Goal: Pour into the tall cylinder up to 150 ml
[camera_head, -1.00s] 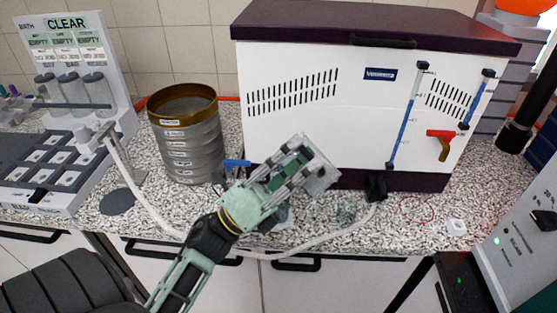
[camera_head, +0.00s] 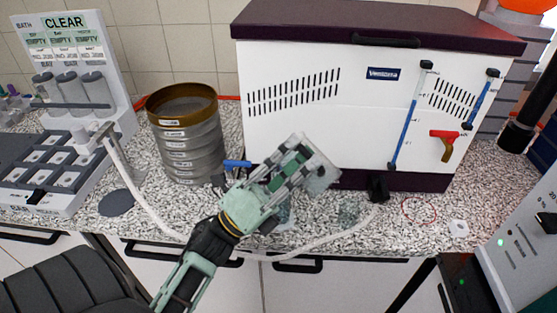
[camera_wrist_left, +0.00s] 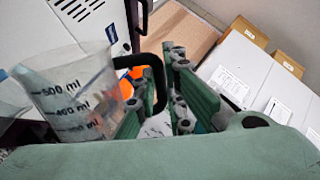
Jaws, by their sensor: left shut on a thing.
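My left gripper (camera_head: 306,162) is in front of the white cabinet, above the counter. It is shut on the black handle (camera_wrist_left: 157,85) of a clear measuring jug (camera_wrist_left: 70,90). The jug's printed marks, including 500 ml, show in the left wrist view. The jug is a pale shape beyond the fingers in the head view (camera_head: 322,178). I cannot tell how much liquid it holds. Faint clear glassware (camera_head: 284,214) stands on the counter, partly behind my left arm. I cannot make out for sure which piece is the tall cylinder, nor its level. My right gripper does not show.
The white cabinet (camera_head: 300,120) with a dark lid stands behind. A sieve stack (camera_head: 190,145) and a sample rack (camera_head: 75,60) are at the left. A pale hose (camera_head: 140,200) crosses the counter front. A grey control box (camera_head: 520,240) is at the right.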

